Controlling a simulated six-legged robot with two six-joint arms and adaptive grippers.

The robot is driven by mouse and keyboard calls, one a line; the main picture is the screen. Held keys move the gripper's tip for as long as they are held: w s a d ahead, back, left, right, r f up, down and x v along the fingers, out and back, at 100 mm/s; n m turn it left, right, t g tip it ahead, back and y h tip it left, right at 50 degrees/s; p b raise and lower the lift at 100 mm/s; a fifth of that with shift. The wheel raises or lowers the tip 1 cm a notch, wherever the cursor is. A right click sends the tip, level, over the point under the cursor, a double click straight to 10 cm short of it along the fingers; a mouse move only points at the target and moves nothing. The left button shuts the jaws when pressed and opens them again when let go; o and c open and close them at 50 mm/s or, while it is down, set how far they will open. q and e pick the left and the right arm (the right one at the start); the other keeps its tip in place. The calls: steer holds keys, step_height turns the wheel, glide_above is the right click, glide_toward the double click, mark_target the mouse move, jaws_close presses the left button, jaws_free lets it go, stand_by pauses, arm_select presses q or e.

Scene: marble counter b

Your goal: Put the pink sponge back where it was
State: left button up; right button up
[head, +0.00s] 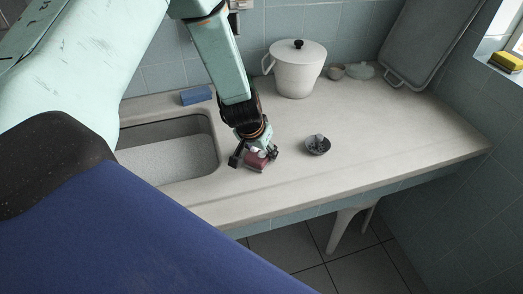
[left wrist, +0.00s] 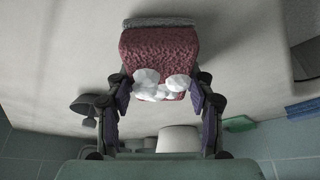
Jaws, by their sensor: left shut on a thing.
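The pink sponge (head: 258,160) has white foam-like lumps on it. My left gripper (head: 253,155) is shut on it, low over the counter just right of the sink. In the left wrist view the sponge (left wrist: 158,58) sits between the two fingers of my left gripper (left wrist: 162,98), with the white lumps on its near part and a grey layer along its far edge. I cannot tell whether the sponge touches the counter. My right gripper is not in view.
The sink (head: 170,150) lies left of the sponge, with a blue sponge (head: 196,95) behind it. A white lidded pot (head: 297,70) stands at the back. A yellow sponge (head: 507,61) is on the windowsill.

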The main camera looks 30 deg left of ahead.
mark_target(255, 159)
arm_select(q)
steer(key=shift+f, duration=0.2)
steer(key=o, duration=1.2)
steer(key=shift+w, duration=0.15)
steer(key=shift+r+p, duration=0.3)
steer(key=shift+r, duration=0.2)
steer(key=shift+p+v, duration=3.4)
steer(key=shift+v, duration=2.45)
steer(key=shift+f, duration=0.15)
